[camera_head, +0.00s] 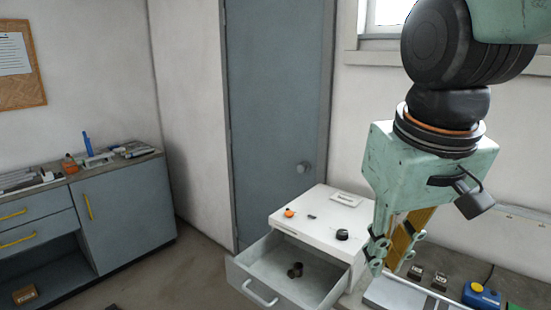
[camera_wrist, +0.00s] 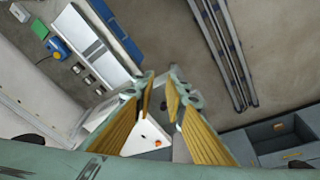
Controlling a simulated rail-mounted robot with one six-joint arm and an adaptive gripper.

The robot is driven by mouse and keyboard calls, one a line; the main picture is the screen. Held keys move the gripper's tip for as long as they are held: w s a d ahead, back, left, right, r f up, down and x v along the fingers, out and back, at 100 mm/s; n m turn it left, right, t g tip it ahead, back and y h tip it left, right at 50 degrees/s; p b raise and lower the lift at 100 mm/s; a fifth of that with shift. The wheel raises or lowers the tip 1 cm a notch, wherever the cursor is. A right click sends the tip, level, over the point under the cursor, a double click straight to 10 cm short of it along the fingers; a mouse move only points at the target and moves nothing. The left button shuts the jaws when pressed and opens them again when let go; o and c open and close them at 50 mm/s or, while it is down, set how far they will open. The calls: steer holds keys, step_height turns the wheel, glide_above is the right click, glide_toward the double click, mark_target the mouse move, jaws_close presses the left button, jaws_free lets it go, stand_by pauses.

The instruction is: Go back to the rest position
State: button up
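My gripper (camera_head: 386,262) hangs pointing down at the right of the head view, above the area between the white drawer unit and the bench. Its two fingers with yellow pads stand apart with nothing between them. In the wrist view the open gripper (camera_wrist: 163,80) also shows a clear gap between its fingertips. The white drawer unit (camera_head: 310,212) stands below and left of it, and its drawer (camera_head: 248,285) is pulled out.
An orange piece (camera_head: 289,212) and a black knob-like piece (camera_head: 342,235) sit on the unit's top. A blue-and-yellow device (camera_head: 481,296) and small dark blocks (camera_head: 415,272) are on the right bench. A grey-blue cabinet (camera_head: 120,213) stands left. The floor between is clear.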

steer(key=s+d+m+t, duration=0.1)
steer(key=s+d+m, duration=0.1)
steer(key=s, duration=1.1)
steer(key=shift+d+f, duration=0.3)
steer(key=shift+d, duration=0.15)
stand_by(1.8)
